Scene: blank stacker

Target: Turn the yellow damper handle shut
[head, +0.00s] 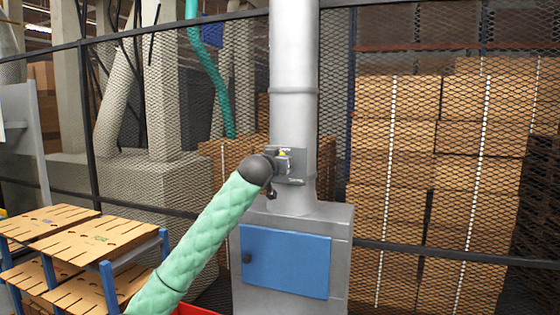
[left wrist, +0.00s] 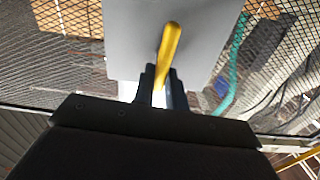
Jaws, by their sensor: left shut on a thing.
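The yellow damper handle (left wrist: 170,42) lies against a grey plate (left wrist: 130,30) in the left wrist view, slightly tilted from the picture's vertical. My left gripper (left wrist: 161,80) is shut on its lower end, between two dark fingers. In the head view, my left arm in its green sleeve reaches up to the plate on the grey duct (head: 294,90). There a small piece of the yellow handle (head: 284,153) shows, and the wrist and gripper hide most of the rest. My right gripper is in neither view.
The duct rises from a grey cabinet (head: 340,225) with a blue door (head: 285,262). A mesh fence (head: 335,110) stands behind it, with stacked cartons (head: 395,160) beyond. A rack with slotted brown boards (head: 90,242) stands at the lower left, near my left arm.

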